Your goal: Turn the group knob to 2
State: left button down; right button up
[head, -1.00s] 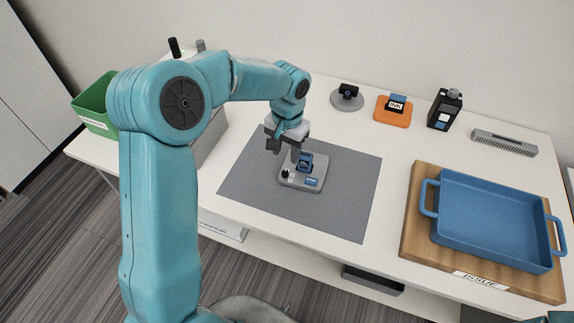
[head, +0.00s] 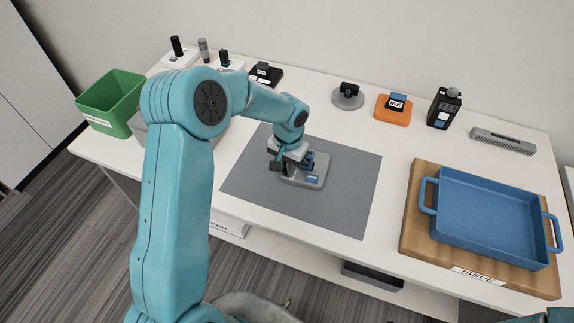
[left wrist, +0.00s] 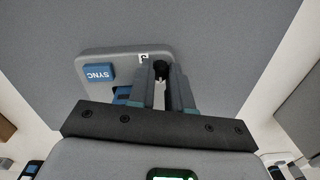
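The small grey device (head: 318,180) lies on the dark grey mat. It also shows in the left wrist view (left wrist: 110,58), with a blue SYNC button (left wrist: 98,74) and a white mark (left wrist: 144,58) beside the knob. The black group knob (left wrist: 160,72) sits between the fingertips of my left gripper (left wrist: 162,80), filling the narrow gap, so the gripper looks shut on it. In the head view my left gripper (head: 284,165) is down at the device and hides the knob. The knob's pointer cannot be read. My right gripper is out of view.
The mat (head: 345,205) has free room around the device. A blue tray (head: 490,220) on a wooden board stands at right. An orange INK stand (head: 393,110), a black box (head: 443,108) and a green bin (head: 110,103) stand farther off.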

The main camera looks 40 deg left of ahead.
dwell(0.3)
pick_arm(q)
jog(key=shift+m+b, duration=0.55)
jog(key=shift+m, duration=0.55)
jog(key=m, duration=0.2)
jog(key=shift+m+b, duration=0.3)
jog(key=shift+b, duration=0.05)
jog(key=m, duration=0.3)
jog(key=shift+m, duration=2.1)
jog(key=c, duration=1)
grip_release()
jog(key=shift+c, duration=0.2)
